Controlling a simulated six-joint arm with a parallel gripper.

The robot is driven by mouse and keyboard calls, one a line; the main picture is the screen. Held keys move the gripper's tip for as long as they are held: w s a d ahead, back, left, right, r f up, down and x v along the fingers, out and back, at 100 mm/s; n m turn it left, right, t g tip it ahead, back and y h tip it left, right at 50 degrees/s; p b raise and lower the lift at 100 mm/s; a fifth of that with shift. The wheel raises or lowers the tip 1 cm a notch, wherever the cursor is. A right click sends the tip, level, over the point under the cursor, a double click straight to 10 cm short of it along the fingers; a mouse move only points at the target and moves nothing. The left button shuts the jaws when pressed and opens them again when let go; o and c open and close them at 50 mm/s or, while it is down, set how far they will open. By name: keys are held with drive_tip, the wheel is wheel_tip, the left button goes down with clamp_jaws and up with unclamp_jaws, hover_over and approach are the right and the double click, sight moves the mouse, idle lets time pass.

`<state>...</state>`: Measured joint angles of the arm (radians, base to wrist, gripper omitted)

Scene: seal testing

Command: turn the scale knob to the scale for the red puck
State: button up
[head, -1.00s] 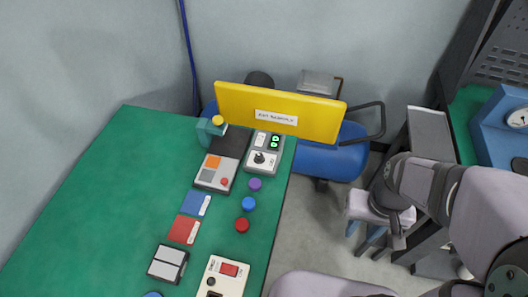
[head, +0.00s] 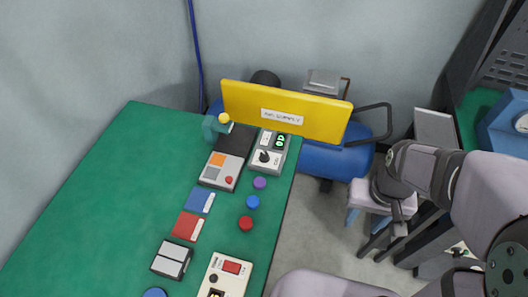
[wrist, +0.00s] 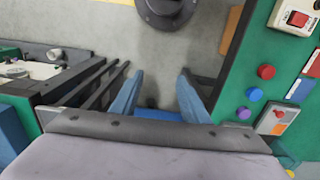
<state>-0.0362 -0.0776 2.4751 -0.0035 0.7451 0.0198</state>
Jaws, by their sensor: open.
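The scale knob (head: 264,157) is a small dark knob on a grey-white box with a lit green display (head: 280,140), near the table's far right edge. Its exact setting is too small to read. The red puck (head: 246,223) stands on the green table, nearer than the blue puck (head: 253,202) and the purple puck (head: 260,183). The red puck also shows in the wrist view (wrist: 266,72). My gripper (wrist: 161,82) has blue fingers spread apart with nothing between them. It hangs over the floor, right of the table and away from the knob.
A yellow sign board (head: 285,112) stands just behind the knob box. A grey device with a red button (head: 228,180) is left of it. Blue (head: 199,201) and red cards (head: 187,226) lie left of the pucks.

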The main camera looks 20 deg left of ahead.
drive_tip(key=w+a+r, duration=0.1)
drive_tip(key=w+a, duration=0.4)
drive_tip(key=w, duration=0.4)
drive_tip(key=n, duration=0.3)
hover_over(264, 155)
drive_tip(key=f, duration=0.2)
drive_tip(key=shift+d+f, duration=0.4)
drive_tip(key=shift+a+f, duration=0.15)
drive_tip(key=shift+a, duration=0.4)
drive_tip(key=shift+d+f+p, duration=0.15)
drive_tip(key=shift+f+p, duration=1.25)
drive_tip(key=shift+f, duration=2.25)
clamp_jaws()
